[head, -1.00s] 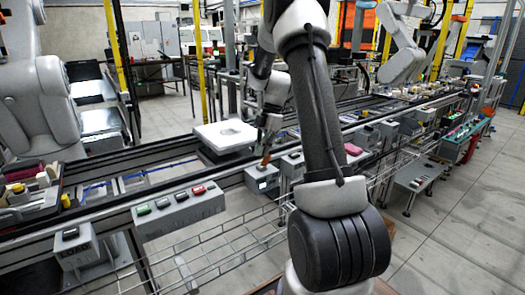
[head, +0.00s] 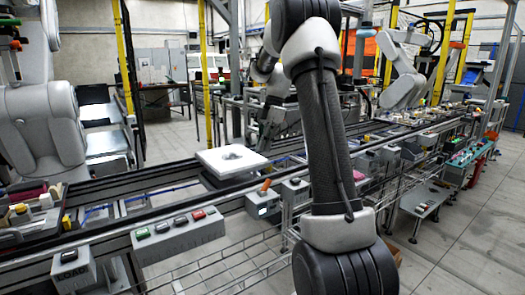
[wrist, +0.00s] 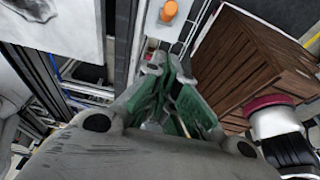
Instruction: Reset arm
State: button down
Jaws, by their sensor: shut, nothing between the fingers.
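My gripper (head: 264,147) hangs above the conveyor's near edge, right of the white pallet fixture (head: 232,160). Its green-padded fingers (wrist: 162,72) are together and hold nothing. The fixture's corner shows at the upper left of the wrist view (wrist: 60,28). An orange knob (head: 264,186) on a small grey box (head: 263,203) is below the gripper, apart from it. The knob is also at the top of the wrist view (wrist: 168,11). My arm links cover part of the line in the head view.
The conveyor rail (head: 105,222) runs across the scene. A grey button box (head: 178,228) with several buttons is mounted on its near side. A brown wooden crate (wrist: 250,68) stands at the right of the wrist view. Open grey floor (head: 455,215) lies at the right.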

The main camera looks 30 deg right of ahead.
dwell(0.4)
jog(key=s+f+m, duration=0.3)
jog(key=s+m, duration=0.1)
jog(key=m, duration=0.6)
jog(key=s+a+r+m+t+h, duration=0.1)
jog(key=s+a, duration=0.3)
jog(key=s, duration=0.5)
jog(key=s+a+r+m+t+h, duration=0.1)
jog(key=s+a+r+m+t, duration=0.1)
jog(key=s, duration=0.7)
jog(key=s+a+r+m+t+h, duration=0.1)
jog(key=s+a+r+m, duration=0.3)
jog(key=s, duration=0.5)
jog(key=shift+a+m+t, duration=0.3)
jog(key=shift+a+m, duration=0.4)
jog(key=shift+a, duration=0.25)
